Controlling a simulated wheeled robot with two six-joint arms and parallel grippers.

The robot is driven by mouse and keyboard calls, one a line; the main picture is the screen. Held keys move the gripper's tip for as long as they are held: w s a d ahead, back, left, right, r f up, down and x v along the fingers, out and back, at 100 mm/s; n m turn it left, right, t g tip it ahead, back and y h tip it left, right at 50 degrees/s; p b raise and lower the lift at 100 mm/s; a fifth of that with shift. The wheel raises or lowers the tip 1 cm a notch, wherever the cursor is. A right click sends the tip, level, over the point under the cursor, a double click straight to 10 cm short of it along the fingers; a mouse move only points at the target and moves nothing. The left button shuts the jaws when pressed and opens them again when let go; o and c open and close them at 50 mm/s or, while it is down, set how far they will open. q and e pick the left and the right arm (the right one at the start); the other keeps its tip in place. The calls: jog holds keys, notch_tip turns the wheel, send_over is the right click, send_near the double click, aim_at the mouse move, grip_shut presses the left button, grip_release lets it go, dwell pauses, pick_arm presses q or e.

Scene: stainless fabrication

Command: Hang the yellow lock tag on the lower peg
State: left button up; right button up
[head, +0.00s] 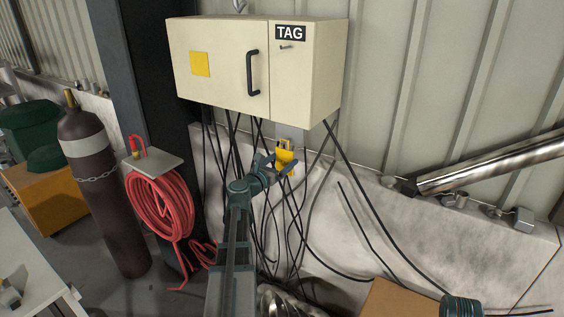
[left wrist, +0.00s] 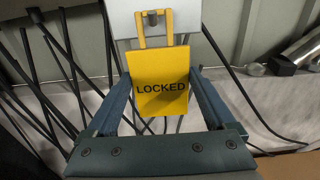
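The yellow lock tag (head: 284,155) is below the cabinet in the head view. In the left wrist view the tag (left wrist: 158,75) faces me, reads LOCKED and leans slightly. My left gripper (head: 277,165) has a finger at each side edge of it; in the left wrist view both fingertips (left wrist: 160,78) appear to touch its edges. A short dark peg (left wrist: 153,18) on a pale plate (left wrist: 120,22) shows between the legs of the tag's yellow loop. I cannot tell whether the loop is around the peg or in front of its end. My right gripper is out of view.
The cream cabinet (head: 225,85) with a TAG label (head: 290,33) and a small peg (head: 286,47) hangs above the gripper. Black cables (head: 355,215) dangle around the arm. A red hose coil (head: 160,207) and brown gas cylinder (head: 100,190) stand left; a metal pipe (head: 495,168) lies right.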

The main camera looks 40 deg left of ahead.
pick_arm(q)
jog(key=shift+o, duration=0.6)
jog(key=s+d, duration=0.1)
jog(key=s, duration=1.2)
jog(key=shift+s+d, duration=0.25)
jog(key=shift+s, duration=0.1)
jog(key=w+d+f+m+g+h, duration=0.2)
jog(key=d+f+m+g+h, duration=0.15)
jog(key=d+m, duration=0.55)
jog(key=w+d+f+m+g+h, duration=0.25)
jog(key=d+f+m, duration=0.25)
jog(key=d, duration=0.8)
jog(key=w+d+f+m+g+h, duration=0.15)
jog(key=d+f+m+g, duration=0.25)
jog(key=d+m, duration=0.5)
jog(key=s+d+f+m+g+y, duration=0.3)
jog(key=s+d+f+m+g, duration=0.1)
jog(key=s+d+m, duration=0.3)
jog(key=s+d+f+m+g+y+p, duration=0.1)
jog(key=s+d+f+m+g+y, duration=0.3)
jog(key=s+d+m, duration=0.3)
jog(key=shift+s+d+m, duration=0.4)
jog(key=shift+d+m, duration=1.65)
jog(key=shift+m, duration=0.05)
